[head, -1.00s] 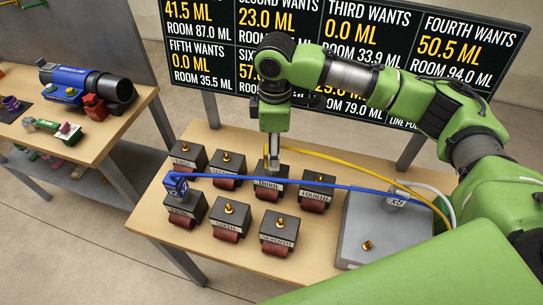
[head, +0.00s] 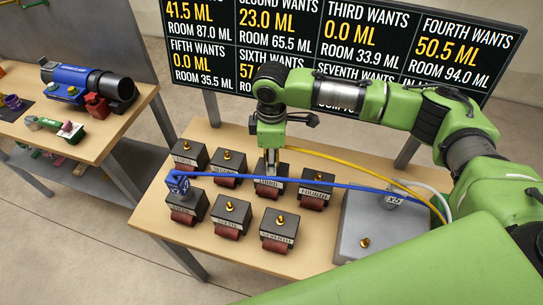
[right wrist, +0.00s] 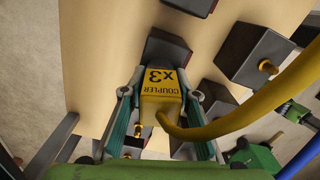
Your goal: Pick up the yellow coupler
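The yellow coupler (right wrist: 160,86), a block marked "COUPLER X3", sits between the fingers of my right gripper (right wrist: 160,80) in the right wrist view. The fingers lie against both its sides, so the gripper looks shut on it. The yellow hose (right wrist: 245,112) runs from the coupler to the right. In the head view the right gripper (head: 269,166) points down over the block labelled THIRD (head: 267,183), and the coupler is hidden there. Whether the coupler touches this block I cannot tell. My left gripper is not in view.
Several dark blocks with brass fittings stand around, including SEVENTH (head: 279,230) and FOURTH (head: 315,190). A blue coupler (head: 178,185) stands at the left, its blue hose (head: 300,182) crossing the table.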

